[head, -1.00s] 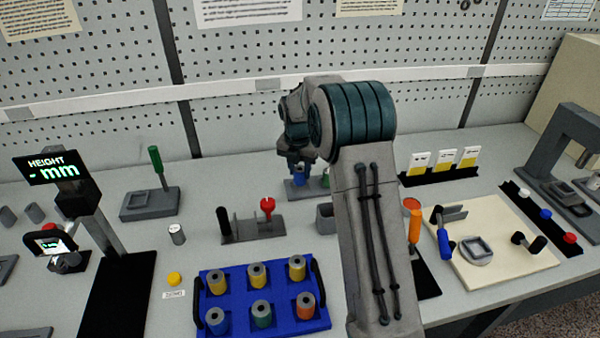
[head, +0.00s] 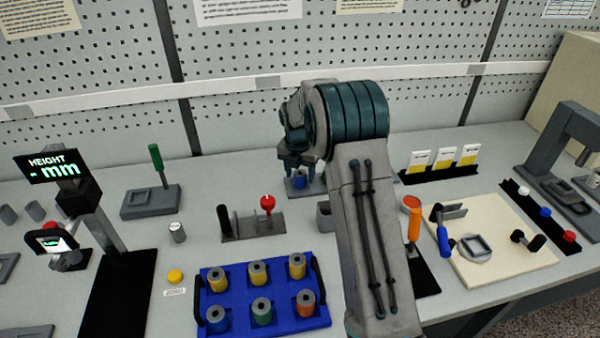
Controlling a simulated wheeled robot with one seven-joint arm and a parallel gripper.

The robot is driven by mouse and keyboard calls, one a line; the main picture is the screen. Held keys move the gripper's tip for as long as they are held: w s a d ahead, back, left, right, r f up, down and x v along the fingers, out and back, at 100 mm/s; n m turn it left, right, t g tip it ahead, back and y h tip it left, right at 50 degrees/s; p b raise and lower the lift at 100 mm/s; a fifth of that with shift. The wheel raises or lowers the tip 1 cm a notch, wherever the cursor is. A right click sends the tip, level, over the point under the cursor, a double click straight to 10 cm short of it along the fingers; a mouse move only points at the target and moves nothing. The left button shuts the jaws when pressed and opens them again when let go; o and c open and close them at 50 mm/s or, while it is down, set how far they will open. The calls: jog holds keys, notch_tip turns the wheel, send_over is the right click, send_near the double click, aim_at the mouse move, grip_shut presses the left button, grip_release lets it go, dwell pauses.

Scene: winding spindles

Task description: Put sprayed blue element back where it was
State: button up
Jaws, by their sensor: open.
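A small blue element (head: 300,182) stands on a low grey stand (head: 292,192) at the back middle of the bench, partly hidden by my gripper. My gripper (head: 300,173) is open, pointing down at this blue element. I cannot tell whether the fingertips are around it or just above it. My arm hides the stand's right part.
A grey fixture (head: 252,222) with a black post and red knob stands in front of the gripper. A grey open box (head: 324,215) is beside my arm. A height gauge (head: 75,200) stands left; a cream board (head: 490,245) with clamps lies right.

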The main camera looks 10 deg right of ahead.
aim_at(298, 175)
notch_tip(298, 175, up, 11)
jog(key=s+b, duration=0.1)
jog(key=s+r+m, duration=0.5)
jog(key=s+m, duration=0.1)
jog(key=s, duration=0.2)
jog(key=s+f+m+t, duration=0.1)
jog(key=s+f+m, duration=0.2)
jog(key=s+m, duration=2)
jog(key=shift+s+t+y, duration=0.4)
jog(key=shift+s, duration=2.1)
